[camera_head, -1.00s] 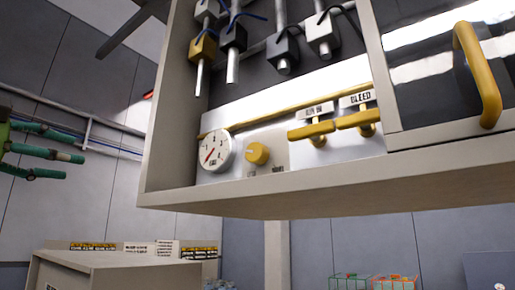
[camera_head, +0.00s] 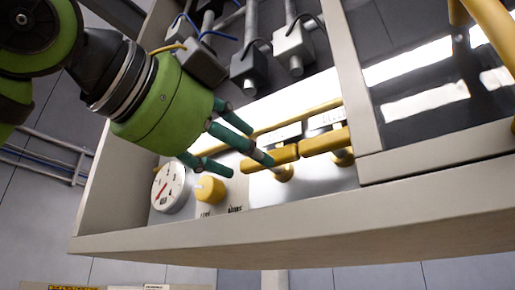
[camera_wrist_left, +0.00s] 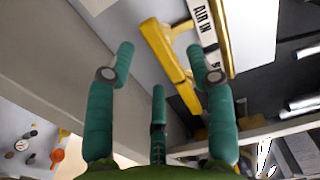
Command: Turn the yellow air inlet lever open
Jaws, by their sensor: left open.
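The yellow air inlet lever (camera_head: 272,156) is the left one of two yellow levers on the panel. It lies nearly level in the head view. In the left wrist view the lever (camera_wrist_left: 160,45) is beside a white AIR IN label (camera_wrist_left: 203,18). My left gripper (camera_head: 246,152), with green fingers, is open and empty. One fingertip overlaps the lever's left end in the head view; I cannot tell whether they touch. In the left wrist view the levers show between the spread fingers (camera_wrist_left: 165,65). My right gripper is not in view.
The second yellow lever (camera_head: 327,140) is close on the right. A round gauge (camera_head: 168,187) and a yellow knob (camera_head: 210,189) sit below the fingers. The cabinet's lower edge (camera_head: 260,235) juts out below the panel. Pipes with valve blocks (camera_head: 250,68) hang above.

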